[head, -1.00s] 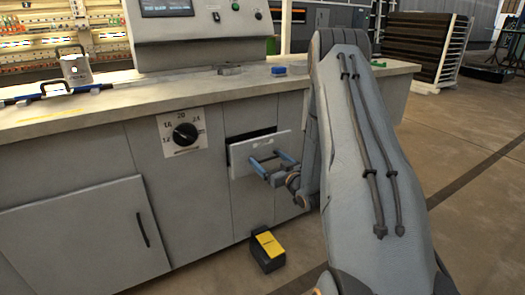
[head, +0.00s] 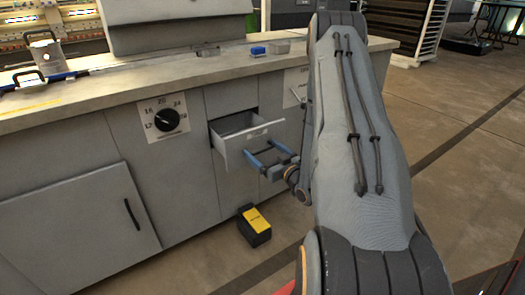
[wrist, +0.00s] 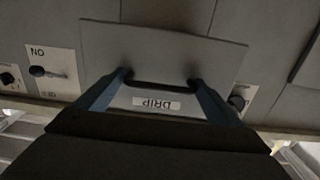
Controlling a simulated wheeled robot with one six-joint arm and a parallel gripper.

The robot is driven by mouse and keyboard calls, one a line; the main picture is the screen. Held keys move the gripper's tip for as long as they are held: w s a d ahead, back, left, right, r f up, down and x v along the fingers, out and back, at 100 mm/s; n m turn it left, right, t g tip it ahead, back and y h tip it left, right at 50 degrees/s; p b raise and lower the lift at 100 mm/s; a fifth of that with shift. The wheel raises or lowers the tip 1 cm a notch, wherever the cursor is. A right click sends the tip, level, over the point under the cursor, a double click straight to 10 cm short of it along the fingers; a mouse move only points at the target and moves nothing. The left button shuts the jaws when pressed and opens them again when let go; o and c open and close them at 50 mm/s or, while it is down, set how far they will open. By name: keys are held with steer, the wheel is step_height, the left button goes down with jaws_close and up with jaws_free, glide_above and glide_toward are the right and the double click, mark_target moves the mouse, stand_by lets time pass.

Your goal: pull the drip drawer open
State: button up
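The drip drawer (head: 233,143) stands out from the grey cabinet front, and its open inside shows from above in the head view. Its front panel, with a "DRIP" label (wrist: 156,103), fills the middle of the wrist view. A dark handle (wrist: 160,83) runs across the panel. My gripper (head: 264,152) is at the drawer front, its two blue fingers apart. In the wrist view my gripper (wrist: 160,78) has one fingertip against each end of the handle, with the handle held between them. The drawer's inside looks empty where I can see it.
A black and yellow box (head: 254,226) stands on the floor below the drawer. A dial (head: 167,120) is left of the drawer, and a switch (wrist: 40,71) shows in the wrist view. The worktop (head: 180,75) overhangs above.

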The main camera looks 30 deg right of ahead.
steer(key=shift+o, duration=0.2)
steer(key=s, duration=0.7)
steer(key=shift+s+d, duration=0.15)
steer(key=shift+s, duration=0.25)
stand_by(0.5)
